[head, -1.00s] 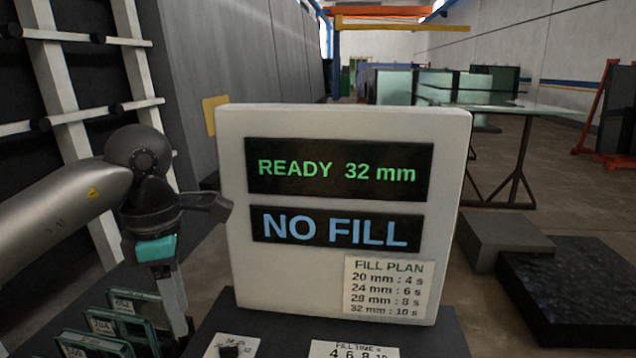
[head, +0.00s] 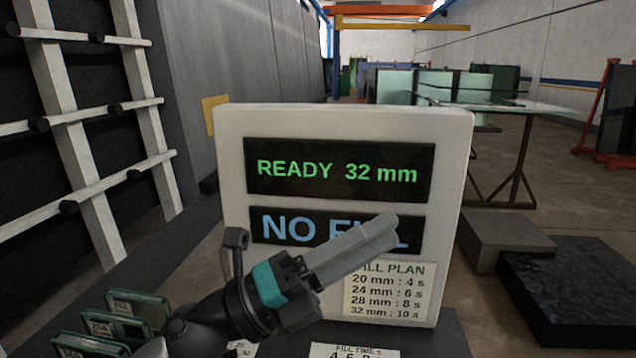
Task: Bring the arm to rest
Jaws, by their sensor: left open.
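My left gripper (head: 384,232) is in front of the white control panel (head: 345,118), its fingers pointing up and to the right. It looks empty; from this side its fingers overlap. It covers part of the blue "NO FILL" display (head: 285,228) and the top left corner of the fill plan label (head: 390,291). The green display (head: 337,171) above reads "READY 32 mm". My left arm comes in from the bottom left. My right gripper is not in view.
Several labelled glass pieces (head: 118,328) stand at the bottom left. A fill time label (head: 350,351) is at the bottom edge, partly cut off. A white rack (head: 85,150) is at the left. Grey blocks (head: 508,240) lie on the floor at right, and a glass table (head: 530,107) stands behind.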

